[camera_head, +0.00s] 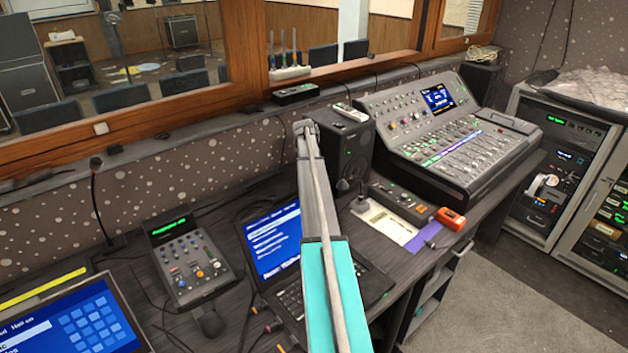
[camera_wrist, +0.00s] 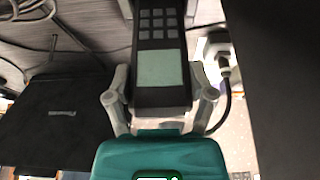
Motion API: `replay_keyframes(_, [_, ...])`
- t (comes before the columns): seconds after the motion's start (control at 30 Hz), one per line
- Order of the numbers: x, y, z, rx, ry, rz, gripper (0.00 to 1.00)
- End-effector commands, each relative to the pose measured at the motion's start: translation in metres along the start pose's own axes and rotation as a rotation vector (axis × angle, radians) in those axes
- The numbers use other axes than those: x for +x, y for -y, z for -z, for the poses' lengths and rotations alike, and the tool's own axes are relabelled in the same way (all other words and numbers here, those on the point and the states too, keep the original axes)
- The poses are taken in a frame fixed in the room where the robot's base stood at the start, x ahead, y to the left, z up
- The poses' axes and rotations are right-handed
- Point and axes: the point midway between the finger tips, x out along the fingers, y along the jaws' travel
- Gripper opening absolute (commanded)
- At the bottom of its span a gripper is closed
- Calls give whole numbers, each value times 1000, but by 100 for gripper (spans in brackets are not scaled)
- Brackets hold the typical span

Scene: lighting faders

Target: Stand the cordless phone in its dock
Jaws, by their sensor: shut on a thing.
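The cordless phone (camera_wrist: 161,68) shows in the wrist view, dark with a keypad and a pale green screen. My gripper (camera_wrist: 160,100) is shut on it, one grey finger on each side near the screen end. The keypad end points to the top of the picture. Dark and grey parts flank that far end at the top edge; I cannot tell whether they are the dock or whether the phone touches them. In the head view my arm runs up the middle, and I cannot make out the gripper or the held phone. I cannot identify the dock there.
A black speaker (camera_head: 354,150) with a pale handset-like object (camera_head: 350,112) on top stands beside my arm. The mixing console (camera_head: 452,135) is right of it. A laptop (camera_head: 272,243) and small control panel (camera_head: 188,262) are left. Cables (camera_wrist: 40,12) and a dark flat-faced object (camera_wrist: 55,118) lie beside the phone.

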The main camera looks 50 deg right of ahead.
Motion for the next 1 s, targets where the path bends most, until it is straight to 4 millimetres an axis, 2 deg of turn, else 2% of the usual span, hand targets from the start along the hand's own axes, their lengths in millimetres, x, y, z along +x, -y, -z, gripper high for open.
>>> replay_keyframes(0.1, [2,0,-1,0,0,0,13])
replay_keyframes(0.13, [2,0,0,0,0,0,76])
replay_keyframes(0.27, [1,0,0,0,0,0,100])
replay_keyframes(0.73, [1,0,0,1,0,0,100])
replay_keyframes(1.0, [-11,1,5,1,0,0,100])
